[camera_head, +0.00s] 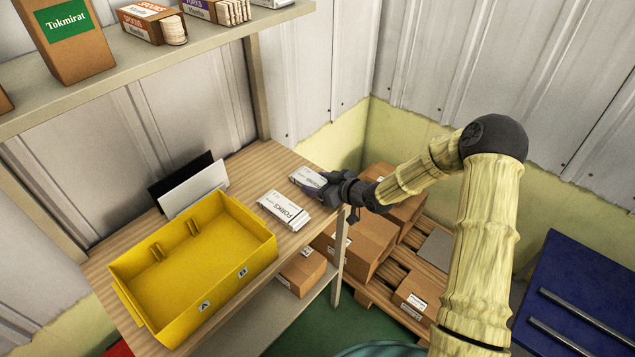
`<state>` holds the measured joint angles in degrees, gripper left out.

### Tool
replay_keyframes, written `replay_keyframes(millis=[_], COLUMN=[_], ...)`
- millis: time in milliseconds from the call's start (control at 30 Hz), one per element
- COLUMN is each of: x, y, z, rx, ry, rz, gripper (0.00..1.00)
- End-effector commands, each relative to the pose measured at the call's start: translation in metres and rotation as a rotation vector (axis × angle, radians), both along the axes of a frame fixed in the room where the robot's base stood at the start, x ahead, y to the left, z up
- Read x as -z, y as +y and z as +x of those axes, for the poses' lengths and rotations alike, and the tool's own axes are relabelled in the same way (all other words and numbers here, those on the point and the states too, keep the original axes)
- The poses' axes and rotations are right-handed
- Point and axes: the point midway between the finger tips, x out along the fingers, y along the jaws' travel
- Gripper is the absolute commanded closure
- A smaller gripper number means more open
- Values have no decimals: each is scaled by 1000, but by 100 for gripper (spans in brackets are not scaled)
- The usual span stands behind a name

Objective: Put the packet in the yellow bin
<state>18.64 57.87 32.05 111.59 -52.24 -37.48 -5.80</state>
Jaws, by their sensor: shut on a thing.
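The yellow bin (196,262) sits on the wooden table at the lower left. It is open at the top and looks empty apart from two small yellow ribs on its inner back wall. My gripper (317,184) is at the table's right end, right of the bin and apart from it. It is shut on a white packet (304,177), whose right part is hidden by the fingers. I cannot tell whether this packet touches the table. Another white packet marked FORKS (284,210) lies on the table between the bin and my gripper.
White and black panels (193,189) lean behind the bin. A shelf (130,62) with several boxes hangs above the table's back. Cardboard boxes (367,240) stand on a pallet right of the table. A blue cabinet (585,290) is at far right.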

Motion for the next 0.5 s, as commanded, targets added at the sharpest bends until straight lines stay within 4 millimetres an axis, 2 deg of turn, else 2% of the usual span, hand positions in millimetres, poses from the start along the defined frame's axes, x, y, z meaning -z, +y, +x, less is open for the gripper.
replay_keyframes(millis=[267, 300, 400, 500], x=[3, 3, 2, 2], y=[5, 5, 4, 3], z=[-2, -2, -1, -1], rx=[-9, -9, -8, -4], ry=[0, 0, 0, 0], rz=[1, 0, 0, 0], gripper=[68, 44, 24, 24])
